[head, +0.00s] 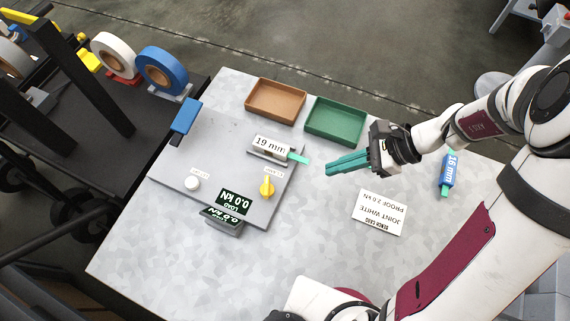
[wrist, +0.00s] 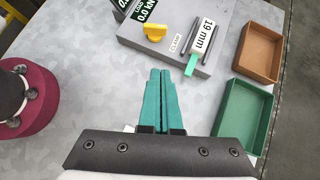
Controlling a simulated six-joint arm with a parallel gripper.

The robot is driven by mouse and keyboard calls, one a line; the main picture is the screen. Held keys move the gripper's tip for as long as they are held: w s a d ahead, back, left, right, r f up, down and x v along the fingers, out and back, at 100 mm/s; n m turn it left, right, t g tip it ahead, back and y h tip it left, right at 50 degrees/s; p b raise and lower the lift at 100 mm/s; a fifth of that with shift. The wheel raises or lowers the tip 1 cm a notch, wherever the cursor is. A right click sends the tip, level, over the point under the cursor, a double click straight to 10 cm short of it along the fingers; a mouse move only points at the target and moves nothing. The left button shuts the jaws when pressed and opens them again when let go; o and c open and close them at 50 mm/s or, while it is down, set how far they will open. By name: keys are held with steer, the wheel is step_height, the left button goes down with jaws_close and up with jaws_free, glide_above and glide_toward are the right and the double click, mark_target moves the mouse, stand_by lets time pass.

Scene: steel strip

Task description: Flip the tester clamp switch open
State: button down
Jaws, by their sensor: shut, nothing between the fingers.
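The tester is a grey plate (head: 225,150) on the bench, with a yellow clamp switch (head: 267,187) near its right front edge. The yellow switch also shows in the wrist view (wrist: 154,31), beside a label reading CLAMP. A block marked 19 mm (head: 270,146) sits on the tester with a green strip end (head: 298,158) sticking out to the right. My gripper (head: 328,170), with green fingers, is shut and empty, above the bench to the right of the tester and apart from the switch. In the wrist view, my fingers (wrist: 160,72) point toward the tester.
A brown tray (head: 248,101) and a green tray (head: 308,121) stand behind the tester. A white card (head: 379,212) and a blue 16 mm piece (head: 448,172) lie to the right.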

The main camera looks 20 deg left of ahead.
glide_toward(270, 182)
steer(key=f, duration=0.3)
steer(key=shift+s+d, duration=0.1)
steer(key=shift+d, duration=0.25)
steer(key=a, duration=0.2)
steer(key=s+a, duration=0.1)
steer(key=shift+s+a+f, duration=0.1)
steer(key=shift+a+f, duration=0.15)
steer(key=shift+s+a, duration=0.15)
steer(key=shift+a, duration=0.3)
